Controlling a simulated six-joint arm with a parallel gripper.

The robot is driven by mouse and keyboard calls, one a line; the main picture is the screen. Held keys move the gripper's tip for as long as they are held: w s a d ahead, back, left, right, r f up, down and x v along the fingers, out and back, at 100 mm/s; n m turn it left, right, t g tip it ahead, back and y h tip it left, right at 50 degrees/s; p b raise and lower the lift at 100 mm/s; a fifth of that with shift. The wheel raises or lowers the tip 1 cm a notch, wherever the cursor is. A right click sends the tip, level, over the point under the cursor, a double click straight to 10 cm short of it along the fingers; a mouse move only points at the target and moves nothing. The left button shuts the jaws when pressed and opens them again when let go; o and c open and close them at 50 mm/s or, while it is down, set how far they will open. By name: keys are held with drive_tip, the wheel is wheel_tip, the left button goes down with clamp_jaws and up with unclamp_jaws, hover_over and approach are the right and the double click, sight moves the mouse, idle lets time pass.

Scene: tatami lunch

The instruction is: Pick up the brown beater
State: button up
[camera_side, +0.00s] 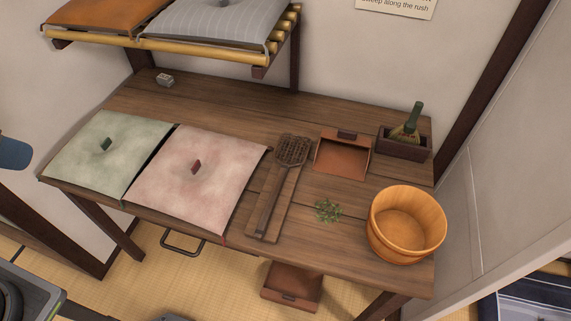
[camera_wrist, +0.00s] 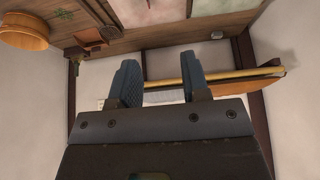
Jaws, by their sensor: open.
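The brown beater (camera_side: 290,151) lies on the wooden table in the side view, woven head toward the back and handle toward the front. It rests along a flat brown board or tray (camera_side: 285,203), right of the pink cushion. My gripper (camera_wrist: 160,76) is open and empty in the wrist view, its two blue-grey fingers apart and facing the wall and shelf. A blue rounded piece at the left edge of the side view may be part of it, far from the beater.
Pink (camera_side: 212,190) and green (camera_side: 85,145) cushions cover the table's left. A dustpan (camera_side: 335,165), a box (camera_side: 410,150) with a green-handled brush (camera_side: 412,120), green sprigs (camera_side: 327,210) and a wooden tub (camera_side: 385,235) stand right. A bamboo shelf (camera_side: 160,45) overhangs the back left.

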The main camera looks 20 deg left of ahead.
drive_tip(key=shift+o, duration=0.7)
